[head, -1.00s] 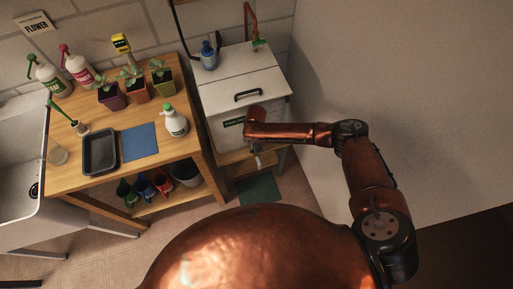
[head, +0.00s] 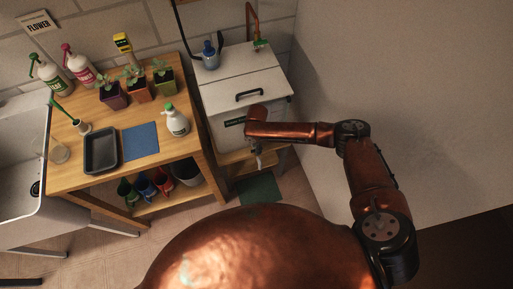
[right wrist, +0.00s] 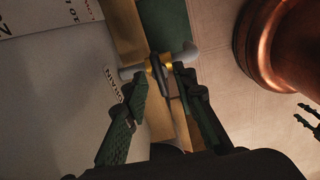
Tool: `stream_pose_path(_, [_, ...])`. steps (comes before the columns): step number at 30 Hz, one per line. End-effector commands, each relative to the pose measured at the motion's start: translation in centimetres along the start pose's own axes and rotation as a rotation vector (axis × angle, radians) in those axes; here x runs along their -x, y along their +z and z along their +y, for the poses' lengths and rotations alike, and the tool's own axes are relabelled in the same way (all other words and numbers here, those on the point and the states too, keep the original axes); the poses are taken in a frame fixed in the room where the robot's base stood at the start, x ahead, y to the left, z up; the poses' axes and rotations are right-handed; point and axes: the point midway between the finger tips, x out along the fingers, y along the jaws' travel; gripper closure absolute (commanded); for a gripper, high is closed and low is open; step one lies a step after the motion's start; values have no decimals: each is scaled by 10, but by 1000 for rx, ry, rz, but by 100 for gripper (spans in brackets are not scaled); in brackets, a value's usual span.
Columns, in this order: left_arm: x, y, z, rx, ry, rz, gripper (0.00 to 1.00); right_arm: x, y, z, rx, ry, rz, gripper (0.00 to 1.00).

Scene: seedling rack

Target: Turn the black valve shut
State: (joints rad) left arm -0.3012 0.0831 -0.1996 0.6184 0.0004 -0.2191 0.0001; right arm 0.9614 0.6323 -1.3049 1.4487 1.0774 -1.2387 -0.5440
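The black valve (right wrist: 160,76) is a thin dark lever on a brass-coloured tap with a pale grey spout, at the front of a white chest (head: 215,135). In the right wrist view it stands between the two fingers of my right gripper (right wrist: 158,80). The fingers are apart, one on each side; contact cannot be told. In the head view my right gripper (head: 256,148) is small and dark at the chest's lower front, and the lever cannot be made out. My left gripper (right wrist: 303,115) shows partly at the right edge of the right wrist view, its fingertips apart.
A wooden bench (head: 75,180) with potted seedlings, bottles and a black tray (head: 100,152) stands left of the chest. A green mat (head: 258,189) lies on the floor below the tap. A pale wall (head: 400,80) is close on the right.

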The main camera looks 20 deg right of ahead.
Motion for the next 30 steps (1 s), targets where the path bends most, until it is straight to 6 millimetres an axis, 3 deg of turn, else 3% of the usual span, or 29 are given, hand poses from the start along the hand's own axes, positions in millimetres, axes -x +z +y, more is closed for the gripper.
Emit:
stream_pose_path(15, [0,-2,2,0,3,2,60,97,0,1,1,3,2,75])
stream_pose_path(21, [0,-3,3,0,3,3,60,111,0,0,0,1,0,75])
stream_pose_path(30, [0,-3,3,0,3,3,60,112,0,0,0,1,0,75])
